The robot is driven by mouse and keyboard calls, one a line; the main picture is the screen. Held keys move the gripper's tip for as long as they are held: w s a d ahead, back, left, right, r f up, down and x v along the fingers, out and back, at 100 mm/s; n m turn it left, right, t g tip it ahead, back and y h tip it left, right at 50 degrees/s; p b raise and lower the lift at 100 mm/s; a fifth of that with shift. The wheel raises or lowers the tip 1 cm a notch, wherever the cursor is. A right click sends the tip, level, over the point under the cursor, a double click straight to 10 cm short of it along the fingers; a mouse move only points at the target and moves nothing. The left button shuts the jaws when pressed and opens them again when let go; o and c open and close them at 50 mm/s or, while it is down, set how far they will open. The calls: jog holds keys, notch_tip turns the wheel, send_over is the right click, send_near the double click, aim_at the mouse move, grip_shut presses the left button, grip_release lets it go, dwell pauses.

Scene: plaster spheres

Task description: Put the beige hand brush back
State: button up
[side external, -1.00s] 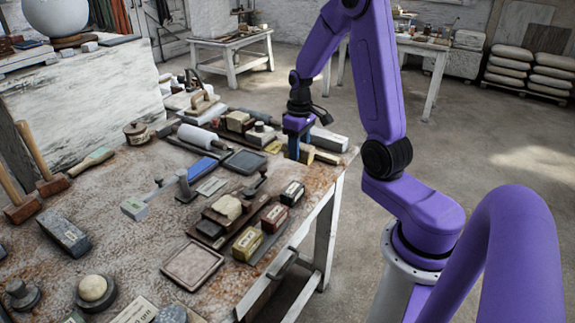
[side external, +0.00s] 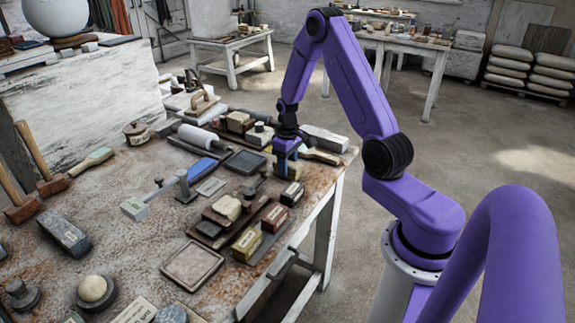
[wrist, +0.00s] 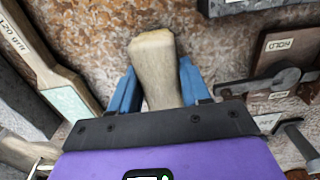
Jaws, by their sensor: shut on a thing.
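The beige hand brush (wrist: 155,72) is between my gripper's blue fingers in the wrist view. I see its pale, rounded end pointing away from the palm; its bristles are not visible. My gripper (wrist: 152,92) is shut on it. In the side view my gripper (side external: 284,168) is low over the right part of the worktable (side external: 135,245), near the dark square tray. The brush is mostly hidden there by the fingers, and I cannot tell whether it touches the table.
A dark square tray (side external: 244,162) lies just left of my gripper. Small labelled blocks (side external: 291,194) stand in front of it. A labelled 120 grit board (wrist: 45,60) lies close on the left in the wrist view. A metal-fitted piece (wrist: 280,82) is on the right.

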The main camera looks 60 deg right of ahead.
jog(key=shift+f, duration=0.15)
jog(key=o, duration=0.9)
jog(key=shift+o, duration=0.2)
notch_tip(320, 180, up, 12)
jog(key=s+a+r+n, duration=0.1)
jog(key=a+r+n, duration=0.2)
jog(key=a, duration=0.7)
jog(key=s+a+r+n, duration=0.3)
jog(key=s+a+n, duration=0.3)
jog(key=s+a, duration=0.85)
jog(key=s+n, duration=0.3)
jog(key=s, duration=0.8)
jog(key=shift+s+a+n, duration=0.15)
jog(key=shift+s+n, duration=0.15)
